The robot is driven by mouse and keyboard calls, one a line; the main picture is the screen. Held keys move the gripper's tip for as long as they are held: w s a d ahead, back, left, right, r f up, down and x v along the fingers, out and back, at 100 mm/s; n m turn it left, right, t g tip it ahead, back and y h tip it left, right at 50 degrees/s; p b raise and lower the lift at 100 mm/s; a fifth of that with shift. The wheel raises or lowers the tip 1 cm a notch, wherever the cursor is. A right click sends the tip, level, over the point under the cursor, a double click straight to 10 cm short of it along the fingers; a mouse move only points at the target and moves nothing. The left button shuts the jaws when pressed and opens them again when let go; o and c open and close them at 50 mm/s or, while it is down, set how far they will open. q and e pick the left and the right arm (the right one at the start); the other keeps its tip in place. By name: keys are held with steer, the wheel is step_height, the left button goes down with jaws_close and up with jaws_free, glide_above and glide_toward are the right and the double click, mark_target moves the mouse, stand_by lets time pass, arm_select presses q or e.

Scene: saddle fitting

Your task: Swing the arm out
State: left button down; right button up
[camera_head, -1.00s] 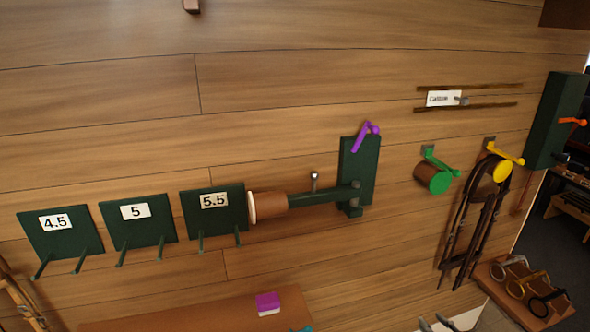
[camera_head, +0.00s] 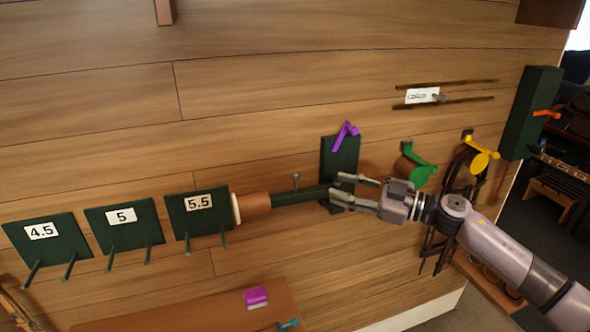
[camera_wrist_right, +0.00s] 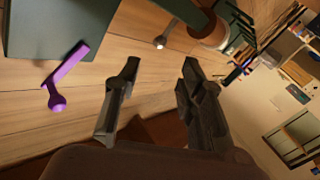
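The swing arm is a dark green bar (camera_head: 298,196) with a brown, pale-rimmed roll (camera_head: 256,204) at its left end. It lies along the wall from a green wall plate (camera_head: 342,158). My right gripper (camera_head: 335,190) is open in front of the plate, its fingers overlapping the bar's right end in the head view. In the right wrist view the fingers (camera_wrist_right: 160,68) are apart with nothing between them. The bar (camera_wrist_right: 181,11) and roll (camera_wrist_right: 209,31) show beyond them. The hinge is mostly hidden behind the gripper. My left gripper is not in view.
A purple hook (camera_head: 344,135) sits on the plate, and a metal peg (camera_head: 296,180) stands by the bar. Green panels marked 4.5, 5 and 5.5 (camera_head: 200,212) are left of the roll. A green-capped holder (camera_head: 421,174) and hanging straps are right, near my forearm.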

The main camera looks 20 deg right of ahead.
mark_target(299, 174)
steer(key=p+x, duration=0.3)
steer(key=x, duration=0.8)
steer(key=shift+w+a+r, duration=0.1)
steer(key=shift+w+a, duration=0.05)
steer(key=shift+w, duration=0.05)
steer(key=shift+w+a, duration=0.3)
steer(key=shift+a, duration=0.05)
steer(key=shift+c, duration=0.6)
jaws_close()
steer(key=shift+d, duration=0.1)
